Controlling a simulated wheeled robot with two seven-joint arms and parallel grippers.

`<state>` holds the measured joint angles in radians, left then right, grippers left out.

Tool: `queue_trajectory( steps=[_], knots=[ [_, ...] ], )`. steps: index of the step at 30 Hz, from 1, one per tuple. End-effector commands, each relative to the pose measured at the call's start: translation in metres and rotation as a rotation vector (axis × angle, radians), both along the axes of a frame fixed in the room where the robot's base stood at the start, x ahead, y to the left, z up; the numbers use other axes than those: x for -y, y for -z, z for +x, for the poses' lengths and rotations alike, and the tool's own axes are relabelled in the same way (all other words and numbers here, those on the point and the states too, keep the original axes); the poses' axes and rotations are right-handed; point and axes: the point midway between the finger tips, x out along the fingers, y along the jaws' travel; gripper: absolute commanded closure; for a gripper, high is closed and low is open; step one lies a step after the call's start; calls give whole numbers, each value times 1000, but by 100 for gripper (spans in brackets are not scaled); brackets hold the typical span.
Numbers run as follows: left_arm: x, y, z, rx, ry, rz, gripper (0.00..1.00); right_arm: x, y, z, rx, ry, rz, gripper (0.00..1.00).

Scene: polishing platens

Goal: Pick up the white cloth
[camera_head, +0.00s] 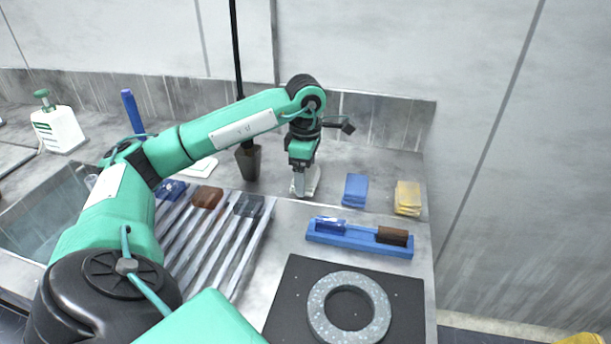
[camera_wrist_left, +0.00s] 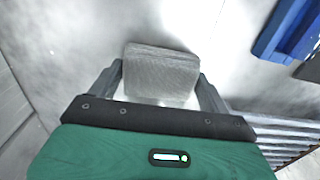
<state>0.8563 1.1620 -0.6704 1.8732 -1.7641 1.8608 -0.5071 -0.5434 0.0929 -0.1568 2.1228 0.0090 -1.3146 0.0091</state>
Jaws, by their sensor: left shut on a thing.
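The white cloth (camera_head: 313,181) is on the grey counter toward the back. It is a small folded pad and shows grey-white in the left wrist view (camera_wrist_left: 161,73). My left gripper (camera_head: 299,188) points down at it, its fingers (camera_wrist_left: 160,88) on either side of the cloth and shut on it. The gripper hides part of the cloth in the head view. I cannot tell whether the cloth touches the counter. My right gripper is not in view.
Blue cloths (camera_head: 355,190) and yellow cloths (camera_head: 407,197) lie to the right. A blue tray (camera_head: 340,239) with a brown block is in front, beyond a black plate with a grey ring (camera_head: 318,309). A slatted rack (camera_head: 245,250) and dark cup (camera_head: 248,162) stand left.

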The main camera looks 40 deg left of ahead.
Motion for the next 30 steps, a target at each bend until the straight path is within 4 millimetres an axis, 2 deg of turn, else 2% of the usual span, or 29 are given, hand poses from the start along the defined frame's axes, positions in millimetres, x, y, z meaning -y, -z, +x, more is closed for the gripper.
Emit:
queue_trajectory(
  steps=[5, 12, 20, 24, 30],
  knots=[
    [0, -28, 1, 4, 0, -1, 43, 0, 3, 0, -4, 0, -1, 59],
    [0, -93, 1, 5, 0, 1, 43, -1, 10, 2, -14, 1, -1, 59],
    [-1, -145, 0, 4, -2, 1, 43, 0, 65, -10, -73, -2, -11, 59],
    [0, -161, 0, 2, -1, 0, 43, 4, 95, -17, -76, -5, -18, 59],
    [0, -180, 0, 1, 0, 0, 43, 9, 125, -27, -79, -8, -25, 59]
  ],
)
